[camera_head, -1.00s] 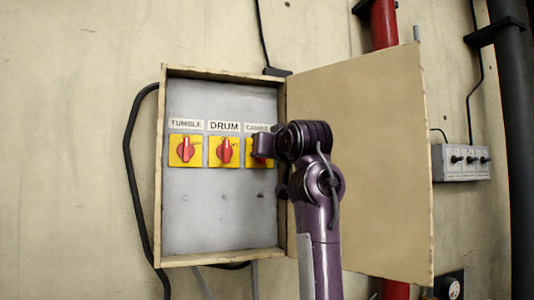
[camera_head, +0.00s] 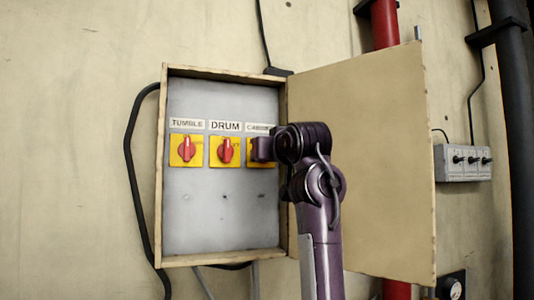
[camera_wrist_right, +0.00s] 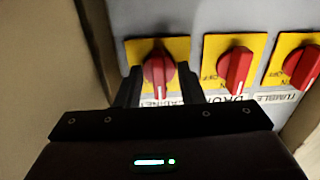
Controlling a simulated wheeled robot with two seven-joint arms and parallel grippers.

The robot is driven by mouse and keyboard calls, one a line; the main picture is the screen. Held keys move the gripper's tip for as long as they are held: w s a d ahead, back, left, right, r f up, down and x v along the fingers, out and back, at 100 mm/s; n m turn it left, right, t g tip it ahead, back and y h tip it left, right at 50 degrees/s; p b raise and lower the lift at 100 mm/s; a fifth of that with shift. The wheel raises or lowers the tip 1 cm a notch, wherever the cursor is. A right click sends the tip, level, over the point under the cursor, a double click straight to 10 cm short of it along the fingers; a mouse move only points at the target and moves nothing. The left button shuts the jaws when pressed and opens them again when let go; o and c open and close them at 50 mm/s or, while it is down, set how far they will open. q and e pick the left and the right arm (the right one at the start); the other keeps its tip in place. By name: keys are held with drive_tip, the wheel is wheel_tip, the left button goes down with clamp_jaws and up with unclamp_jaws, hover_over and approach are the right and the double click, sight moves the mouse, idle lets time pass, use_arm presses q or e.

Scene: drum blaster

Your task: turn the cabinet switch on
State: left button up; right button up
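The cabinet switch is a red knob (camera_wrist_right: 158,72) on a yellow plate, the leftmost of three in the right wrist view. In the head view its yellow plate (camera_head: 254,163) is mostly hidden behind my right gripper, under a partly covered label. My right gripper (camera_wrist_right: 162,88) has its two dark fingers apart, one on each side of the red knob. The knob stands between the fingertips, and I see no clear contact. The knob looks roughly upright along the fingers. My left gripper is in neither view.
The DRUM switch (camera_head: 225,151) and TUMBLE switch (camera_head: 187,150) sit to the left in the same open box (camera_head: 222,225), knobs upright. The box's open door (camera_head: 385,180) stands close on the right of my arm. A grey control box (camera_head: 462,163) is farther right.

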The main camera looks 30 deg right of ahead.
drive_tip(key=shift+r, duration=0.1)
drive_tip(key=b+v, duration=0.4)
drive_tip(key=v, duration=0.4)
drive_tip(key=shift+w, duration=0.1)
drive_tip(key=shift+f, duration=0.2)
idle(0.3)
